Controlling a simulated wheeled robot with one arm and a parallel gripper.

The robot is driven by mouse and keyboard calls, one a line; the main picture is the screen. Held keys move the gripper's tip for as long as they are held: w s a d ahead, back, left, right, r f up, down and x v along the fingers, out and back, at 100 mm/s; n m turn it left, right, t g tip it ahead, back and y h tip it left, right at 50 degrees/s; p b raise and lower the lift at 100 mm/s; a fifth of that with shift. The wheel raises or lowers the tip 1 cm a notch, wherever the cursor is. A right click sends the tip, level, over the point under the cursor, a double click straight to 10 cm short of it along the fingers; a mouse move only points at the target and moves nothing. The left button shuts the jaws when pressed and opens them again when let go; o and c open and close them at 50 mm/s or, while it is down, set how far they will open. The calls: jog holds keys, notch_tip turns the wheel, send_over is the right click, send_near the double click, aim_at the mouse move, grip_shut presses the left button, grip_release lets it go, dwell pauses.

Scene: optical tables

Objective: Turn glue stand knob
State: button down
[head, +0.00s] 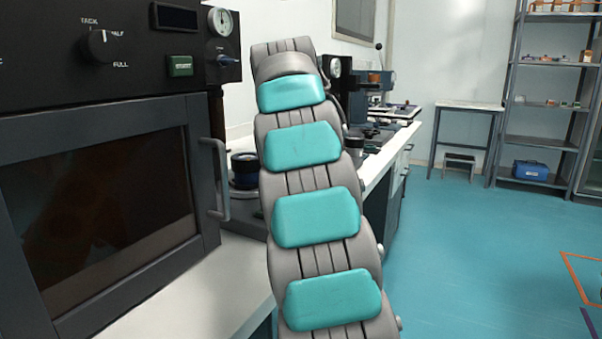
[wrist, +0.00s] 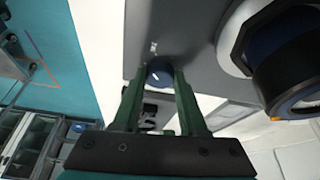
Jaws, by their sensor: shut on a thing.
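The glue stand knob shows in the wrist view as a small round blue knob (wrist: 160,70) with a white mark, set against a dark grey face (wrist: 190,35). A small white mark is on that face just above it. My gripper (wrist: 160,80) has its two green fingers on either side of the knob and is shut on it. The fingertips cover the knob's sides. In the head view my arm, with teal pads, hides my gripper and the knob.
A black and blue cylinder (wrist: 290,60) is close to the right of my gripper. In the head view, a dark oven-like cabinet (head: 105,200) with a handle stands at the left on the white bench (head: 215,295). Blue floor (head: 480,240) is open at the right.

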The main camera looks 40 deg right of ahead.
jog(key=shift+w+m+g+h, duration=0.1)
jog(key=shift+m+g+h, duration=0.25)
jog(key=shift+m, duration=0.85)
jog(key=shift+c, duration=2.2)
grip_release()
jog(key=shift+r, duration=0.1)
